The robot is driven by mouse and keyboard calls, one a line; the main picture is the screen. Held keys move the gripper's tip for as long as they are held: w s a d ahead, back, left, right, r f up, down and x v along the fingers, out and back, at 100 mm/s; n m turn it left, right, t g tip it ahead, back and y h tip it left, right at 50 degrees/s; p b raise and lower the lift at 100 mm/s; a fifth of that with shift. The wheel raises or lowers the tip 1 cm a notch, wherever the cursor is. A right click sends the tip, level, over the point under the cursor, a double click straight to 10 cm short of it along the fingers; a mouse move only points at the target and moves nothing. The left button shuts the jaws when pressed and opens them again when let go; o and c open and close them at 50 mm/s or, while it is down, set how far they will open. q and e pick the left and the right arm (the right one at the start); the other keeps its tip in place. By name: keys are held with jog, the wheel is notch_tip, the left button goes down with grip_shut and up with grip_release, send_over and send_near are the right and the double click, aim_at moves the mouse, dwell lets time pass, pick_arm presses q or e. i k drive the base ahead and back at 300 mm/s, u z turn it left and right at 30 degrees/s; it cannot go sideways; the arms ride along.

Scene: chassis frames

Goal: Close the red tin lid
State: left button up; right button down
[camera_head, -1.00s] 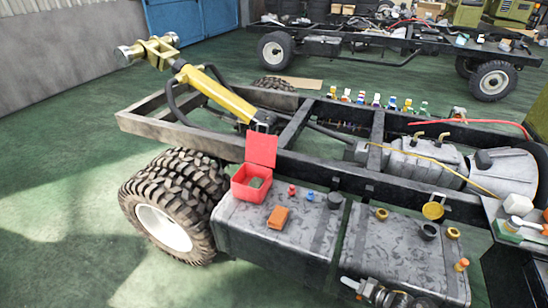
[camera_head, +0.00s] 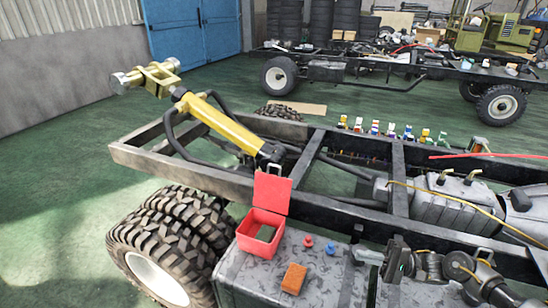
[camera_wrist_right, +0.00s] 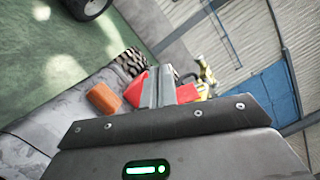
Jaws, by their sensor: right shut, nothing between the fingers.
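The red tin (camera_head: 246,240) stands on the grey tank top beside the chassis rail. Its red lid (camera_head: 271,193) is open and stands up at the tin's far side, with a small handle on its top edge. My right gripper (camera_head: 362,256) is shut and empty, over the tank to the right of the tin and clear of it. In the right wrist view my shut fingers (camera_wrist_right: 158,88) partly cover the red tin (camera_wrist_right: 136,88) and its lid (camera_wrist_right: 188,93). My left gripper is not in view.
An orange block (camera_head: 293,279) lies on the tank (camera_head: 238,282) between the tin and my right gripper. A red knob (camera_head: 308,241) and a blue knob (camera_head: 330,249) stand behind it. A yellow cylinder (camera_head: 225,125) and the chassis rail (camera_head: 340,203) lie beyond the tin.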

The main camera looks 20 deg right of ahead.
aim_at(272, 193)
jog(key=z, duration=0.05)
jog(key=i, duration=1.4)
